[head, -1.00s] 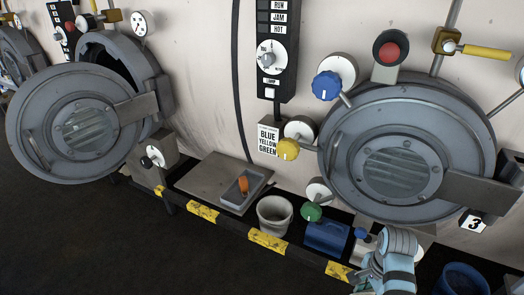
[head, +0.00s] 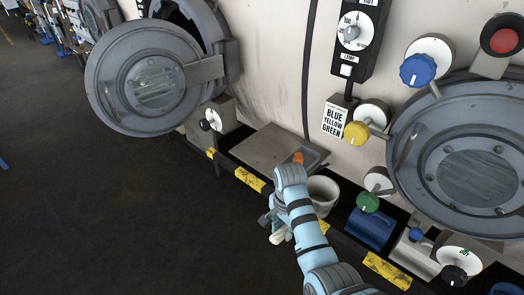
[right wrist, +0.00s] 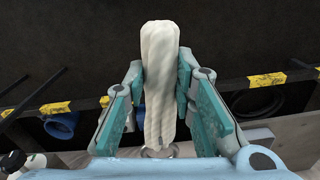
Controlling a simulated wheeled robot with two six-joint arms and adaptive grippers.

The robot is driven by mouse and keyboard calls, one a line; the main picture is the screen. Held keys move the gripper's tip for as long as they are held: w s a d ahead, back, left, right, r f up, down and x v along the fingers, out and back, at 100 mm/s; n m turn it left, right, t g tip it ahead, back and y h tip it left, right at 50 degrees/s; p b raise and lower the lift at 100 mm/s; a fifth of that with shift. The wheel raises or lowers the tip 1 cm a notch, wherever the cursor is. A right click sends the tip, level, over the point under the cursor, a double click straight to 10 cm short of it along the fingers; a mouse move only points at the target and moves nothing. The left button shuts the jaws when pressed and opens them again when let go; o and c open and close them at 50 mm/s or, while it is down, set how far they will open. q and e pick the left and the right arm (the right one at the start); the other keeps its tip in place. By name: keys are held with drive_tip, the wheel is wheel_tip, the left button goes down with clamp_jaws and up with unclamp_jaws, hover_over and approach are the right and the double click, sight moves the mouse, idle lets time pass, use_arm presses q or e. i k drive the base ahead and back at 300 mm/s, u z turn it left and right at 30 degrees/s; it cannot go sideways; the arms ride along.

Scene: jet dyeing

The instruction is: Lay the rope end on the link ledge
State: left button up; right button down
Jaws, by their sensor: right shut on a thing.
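My right gripper (head: 278,228) hangs over the dark floor in front of the yellow-marked kerb. In the right wrist view, this gripper (right wrist: 160,100) has its teal fingers on either side of a thick off-white rope end (right wrist: 160,70), shut on it. In the head view only a small pale bit of the rope shows, at the gripper. A flat grey ledge (head: 258,150) lies between the two round machine doors, beyond the gripper and apart from it. My left gripper is out of view.
The open round door (head: 150,80) juts out at left. The ledge's left part is bare.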

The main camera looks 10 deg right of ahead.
sight(264, 144)
drive_tip(key=i, duration=1.5)
